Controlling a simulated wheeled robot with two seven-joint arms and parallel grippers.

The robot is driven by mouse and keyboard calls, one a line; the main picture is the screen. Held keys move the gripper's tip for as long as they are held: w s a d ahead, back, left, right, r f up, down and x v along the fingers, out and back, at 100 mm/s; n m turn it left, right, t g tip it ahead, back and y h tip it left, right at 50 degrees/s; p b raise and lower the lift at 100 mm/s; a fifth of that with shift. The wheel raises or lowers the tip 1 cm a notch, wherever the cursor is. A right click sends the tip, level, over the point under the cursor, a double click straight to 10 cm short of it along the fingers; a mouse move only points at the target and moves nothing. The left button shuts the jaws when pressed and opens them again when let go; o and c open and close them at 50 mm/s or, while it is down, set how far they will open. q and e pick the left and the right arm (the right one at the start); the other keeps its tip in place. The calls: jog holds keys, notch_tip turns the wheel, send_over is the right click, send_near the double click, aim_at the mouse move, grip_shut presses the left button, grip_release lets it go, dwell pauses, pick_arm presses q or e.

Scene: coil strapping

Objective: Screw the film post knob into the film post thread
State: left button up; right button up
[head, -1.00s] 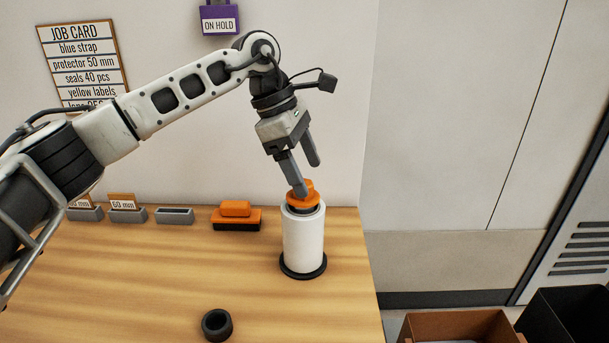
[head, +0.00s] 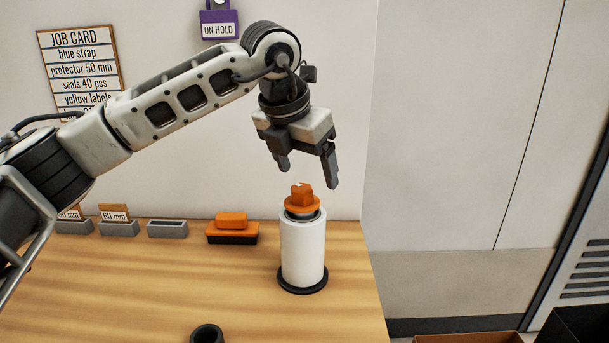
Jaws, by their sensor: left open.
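The orange film post knob (head: 302,198) sits on top of the white film post (head: 303,250), which stands upright on a black round base on the table. A dark ring shows just under the knob; the thread itself is hidden. My left gripper (head: 307,178) is open and empty just above the knob, its fingers apart and pointing down, not touching it. My right gripper is not in view.
The wooden table (head: 130,290) is mostly clear. A dark ring (head: 207,334) lies at the front. An orange and black block (head: 232,229) and several grey holders (head: 118,228) line the wall. Boxes (head: 465,338) stand on the floor at right.

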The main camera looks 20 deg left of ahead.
pick_arm(q)
jog(key=shift+f+n+y, duration=0.25)
jog(key=shift+n+y, duration=0.05)
jog(key=shift+n, duration=0.3)
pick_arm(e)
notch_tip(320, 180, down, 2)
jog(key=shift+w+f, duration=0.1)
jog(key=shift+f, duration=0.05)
pick_arm(q)
jog(key=shift+b, duration=0.3)
